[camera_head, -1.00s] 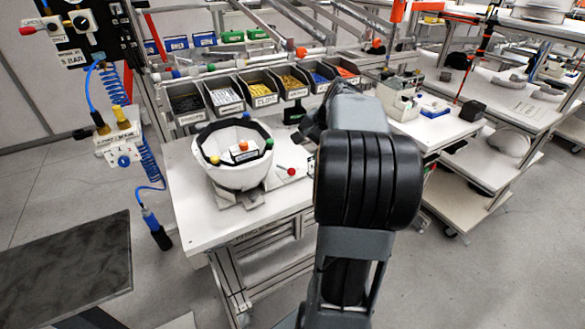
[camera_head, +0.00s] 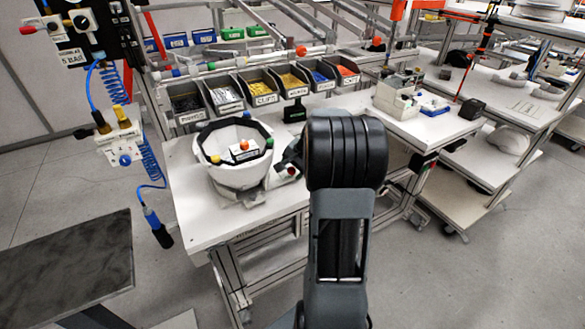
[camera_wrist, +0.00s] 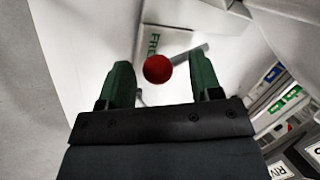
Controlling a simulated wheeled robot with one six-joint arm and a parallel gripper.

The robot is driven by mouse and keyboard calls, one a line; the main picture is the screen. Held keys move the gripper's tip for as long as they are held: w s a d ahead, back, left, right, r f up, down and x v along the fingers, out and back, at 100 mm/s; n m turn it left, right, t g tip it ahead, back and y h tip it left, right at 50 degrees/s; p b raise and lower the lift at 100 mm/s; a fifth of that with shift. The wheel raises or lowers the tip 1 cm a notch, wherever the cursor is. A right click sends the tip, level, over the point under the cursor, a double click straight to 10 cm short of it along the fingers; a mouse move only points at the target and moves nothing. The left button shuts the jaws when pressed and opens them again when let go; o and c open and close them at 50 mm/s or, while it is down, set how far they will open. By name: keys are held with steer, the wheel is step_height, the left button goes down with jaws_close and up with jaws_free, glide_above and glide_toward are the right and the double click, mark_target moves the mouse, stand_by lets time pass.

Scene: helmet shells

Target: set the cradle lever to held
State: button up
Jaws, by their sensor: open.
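The cradle lever is a grey rod with a red ball knob (camera_wrist: 157,69); the knob also shows in the head view (camera_head: 292,171), right of the white helmet shell (camera_head: 235,177). The shell sits on the grey cradle (camera_head: 252,197) on the bench. In the wrist view the rod reaches up and right from the knob, beside a plate with green lettering, partly hidden, reading "FRE". My gripper (camera_wrist: 162,78) is open, its two green fingers on either side of the knob in the picture, with gaps on both sides. I cannot tell how deep the knob lies between them.
Labelled parts bins (camera_head: 262,88) line the back of the bench (camera_head: 200,222). A coiled blue air hose (camera_head: 152,165) hangs at its left. A second bench (camera_head: 430,128) with a pale device stands to the right. The bench's front left is clear.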

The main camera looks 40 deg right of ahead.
steer(key=shift+c, duration=0.2)
jaws_close()
stand_by(0.4)
